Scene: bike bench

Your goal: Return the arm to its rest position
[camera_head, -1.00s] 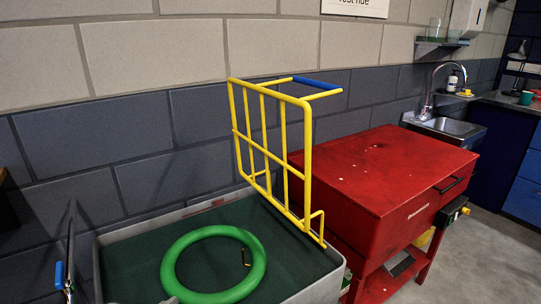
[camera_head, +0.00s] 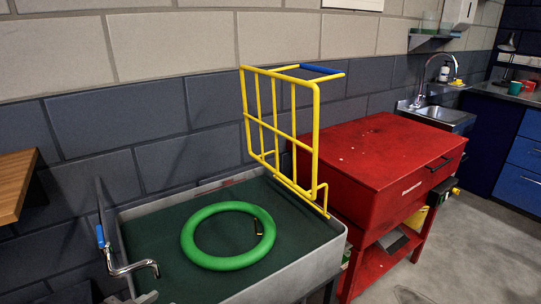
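Neither of my grippers can be made out in the head view. A green inner tube (camera_head: 188,238) lies flat as a ring in the grey-rimmed tray with a dark green floor (camera_head: 150,262). A black valve shows on the ring's right side. A yellow wire rack (camera_head: 316,130) with a blue bar (camera_head: 320,69) stands upright at the tray's right end, beside the red cabinet.
A red cabinet (camera_head: 385,150) stands right of the tray. A wooden shelf (camera_head: 14,182) juts in at far left. A sink (camera_head: 440,114) is at the back right. Floor at the lower right is clear.

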